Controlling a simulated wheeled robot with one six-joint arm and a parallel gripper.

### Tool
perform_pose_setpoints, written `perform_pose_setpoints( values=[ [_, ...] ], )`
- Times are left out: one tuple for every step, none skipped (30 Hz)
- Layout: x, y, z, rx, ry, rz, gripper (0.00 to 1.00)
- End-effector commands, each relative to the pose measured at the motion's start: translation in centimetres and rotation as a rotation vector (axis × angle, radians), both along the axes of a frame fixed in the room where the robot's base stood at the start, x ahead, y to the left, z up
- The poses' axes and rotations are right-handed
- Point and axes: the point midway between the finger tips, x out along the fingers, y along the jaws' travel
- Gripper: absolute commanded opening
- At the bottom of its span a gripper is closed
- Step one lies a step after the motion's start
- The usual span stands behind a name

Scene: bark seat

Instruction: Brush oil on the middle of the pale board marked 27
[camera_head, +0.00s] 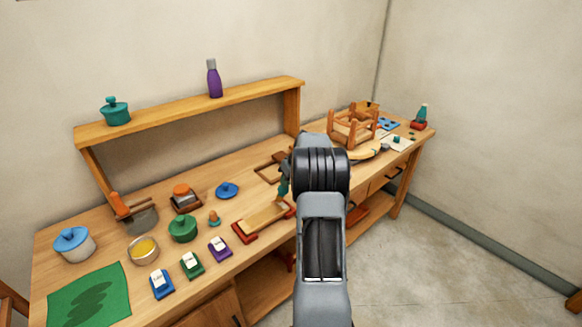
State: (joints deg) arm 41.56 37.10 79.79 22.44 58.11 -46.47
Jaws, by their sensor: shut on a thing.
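A pale board (262,218) lies across two red supports near the front of the bench; I cannot read a number on it. My gripper (286,172) is mostly hidden behind my arm, above the back right end of the board. It is shut on a slim teal-handled tool (283,187), which looks like the brush and points down. The tool's lower end is close to the board's right end; I cannot tell whether it touches. A round metal bowl with yellow liquid (143,249), perhaps the oil, stands at the left.
Blue, green and purple labelled blocks (191,264) line the front edge. A green mat (90,296) lies at front left. A wooden stool frame (352,126) stands at the back right.

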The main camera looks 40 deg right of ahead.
Motion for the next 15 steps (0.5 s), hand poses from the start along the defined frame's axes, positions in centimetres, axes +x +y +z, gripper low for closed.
perform_pose_setpoints(
  values=[
    [0.0,0.1,0.7,0.000,0.001,0.002,0.03],
    [0.1,0.1,1.0,0.000,0.000,0.003,0.03],
    [0.1,0.2,1.3,0.000,0.000,0.004,0.03],
    [0.1,0.2,1.6,0.000,0.000,0.005,0.03],
    [0.2,0.3,1.9,-0.001,0.000,0.006,0.03],
    [0.2,0.4,2.2,-0.001,0.001,0.007,0.03],
    [0.2,0.4,2.5,0.000,0.000,0.008,0.03],
    [0.3,0.4,2.8,-0.001,0.000,0.009,0.03],
    [0.3,0.5,3.1,0.000,0.001,0.011,0.03],
    [0.3,0.6,3.4,0.000,0.001,0.012,0.03],
    [0.3,0.6,3.6,0.000,0.002,0.012,0.03],
    [0.4,0.7,4.0,0.000,0.001,0.013,0.03],
    [0.4,0.7,4.3,0.000,0.001,0.014,0.03],
    [0.4,0.8,4.5,0.000,0.001,0.015,0.03],
    [0.5,0.8,4.9,0.000,0.001,0.015,0.03]
  ],
)
